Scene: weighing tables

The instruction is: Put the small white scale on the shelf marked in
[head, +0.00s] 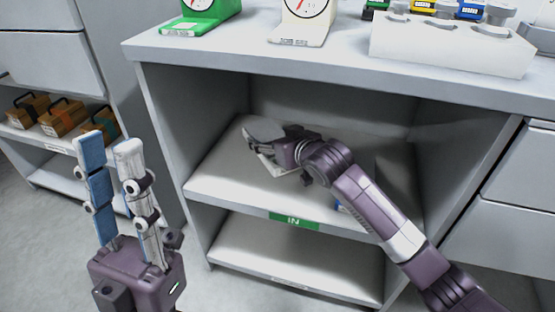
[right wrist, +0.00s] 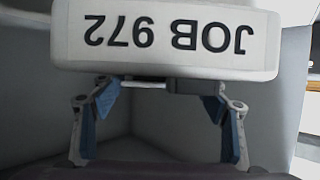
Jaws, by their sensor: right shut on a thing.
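The small white scale (head: 268,167), a flat pale piece, is at the middle shelf (head: 225,180), which has a green IN sign (head: 293,221) on its front edge. My right gripper (head: 262,146) is shut on it inside the compartment. In the right wrist view the scale (right wrist: 165,62) shows a face lettered JOB 972, upside down, at the two fingers (right wrist: 162,98). Most of it is hidden in the head view, and I cannot tell whether it touches the shelf. My left gripper (head: 109,140) is open and empty, upright in front of the left shelving.
On the counter (head: 340,55) stand a green dial scale (head: 200,18), a cream dial scale (head: 300,28) and a white block (head: 450,45) with weights. The lower shelf (head: 290,265) looks clear. Brown cases (head: 62,117) sit left.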

